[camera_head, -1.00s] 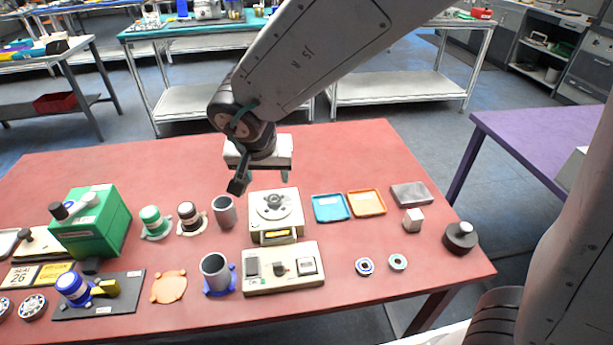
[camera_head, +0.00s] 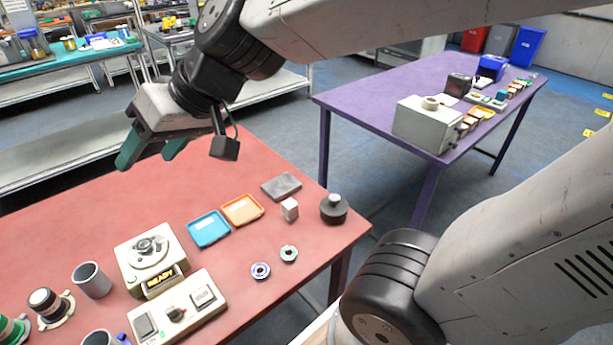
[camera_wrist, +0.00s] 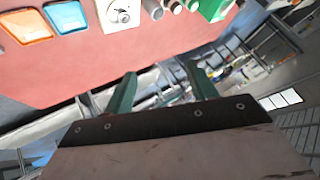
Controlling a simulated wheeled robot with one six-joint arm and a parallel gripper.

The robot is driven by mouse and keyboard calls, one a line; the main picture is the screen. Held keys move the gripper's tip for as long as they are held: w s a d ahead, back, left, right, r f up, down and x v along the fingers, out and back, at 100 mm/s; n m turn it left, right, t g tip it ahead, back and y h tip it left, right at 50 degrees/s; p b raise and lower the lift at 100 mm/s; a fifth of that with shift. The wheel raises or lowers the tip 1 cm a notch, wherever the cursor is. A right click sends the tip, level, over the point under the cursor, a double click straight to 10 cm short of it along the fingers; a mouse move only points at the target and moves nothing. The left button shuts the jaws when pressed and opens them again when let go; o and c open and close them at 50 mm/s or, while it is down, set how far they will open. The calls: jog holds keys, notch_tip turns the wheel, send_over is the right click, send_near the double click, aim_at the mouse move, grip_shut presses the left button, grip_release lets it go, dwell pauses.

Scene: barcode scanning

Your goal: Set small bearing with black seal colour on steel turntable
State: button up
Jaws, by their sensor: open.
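Two small ring-shaped bearings lie on the red table in the head view. One bearing (camera_head: 260,270) shows a blue-purple ring; the other bearing (camera_head: 289,254) looks grey-green with a dark centre. I cannot tell which has a black seal. The steel turntable (camera_head: 150,253) is a round disc on a cream box with a "READY" display; a small raised hub is at its centre. My gripper (camera_head: 148,155) is open and empty, raised above the table's far edge, away from bearings and turntable. In the wrist view its green fingers (camera_wrist: 161,72) are apart with nothing between them.
A blue tray (camera_head: 208,228), an orange tray (camera_head: 242,209), a grey plate (camera_head: 281,186), a white block (camera_head: 290,210) and a black knobbed weight (camera_head: 334,209) stand near the bearings. A control box (camera_head: 178,312) and grey cup (camera_head: 91,281) flank the turntable. A purple table (camera_head: 370,98) is behind.

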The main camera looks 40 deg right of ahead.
jog(key=s+d+f+m+g+h, duration=0.1)
jog(key=s+d+f+g+h, duration=0.1)
jog(key=s+d, duration=0.5)
jog(key=s+d+f+m+g+h, duration=0.1)
jog(key=s+d+f+g+h, duration=0.1)
jog(key=s+d, duration=0.5)
jog(key=d+f+h, duration=0.1)
jog(key=h, duration=0.1)
jog(key=shift+s+d+m+g+h, duration=0.15)
jog(key=shift+d+m+g+h, duration=0.15)
jog(key=shift+m+g+h, duration=0.1)
